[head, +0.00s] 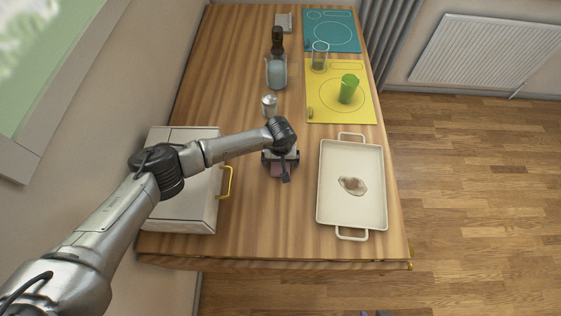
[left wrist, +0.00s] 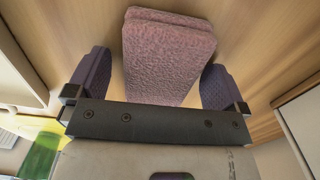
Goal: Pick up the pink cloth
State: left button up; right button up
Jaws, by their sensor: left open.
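The pink cloth (left wrist: 168,58) is a folded, textured block lying on the wooden table. In the left wrist view it sits between the two dark finger pads of my open left gripper (left wrist: 155,85), with gaps on both sides. In the head view my left gripper (head: 280,172) is over the table's middle, and only a small part of the cloth (head: 277,170) shows beneath it. The rest of the cloth is hidden by the gripper. My right gripper is in neither view.
A white box with a yellow handle (head: 207,208) stands left of the gripper. A cream tray (head: 325,205) holding a small brownish item lies to the right. A metal shaker (head: 269,105), a glass pitcher (head: 276,75) and a green cup (head: 348,88) on a yellow mat (head: 330,112) stand farther back.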

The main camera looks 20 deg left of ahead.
pick_arm(q)
jog(key=c, duration=1)
jog(key=shift+r, duration=0.15)
jog(key=shift+r, duration=0.3)
notch_tip(320, 180, up, 3)
jog(key=shift+p, duration=0.35)
jog(key=s+d+r, duration=0.3)
jog(key=d+r, duration=0.4)
jog(key=d, duration=0.4)
jog(key=shift+d, duration=0.15)
jog(key=shift+r, duration=0.1)
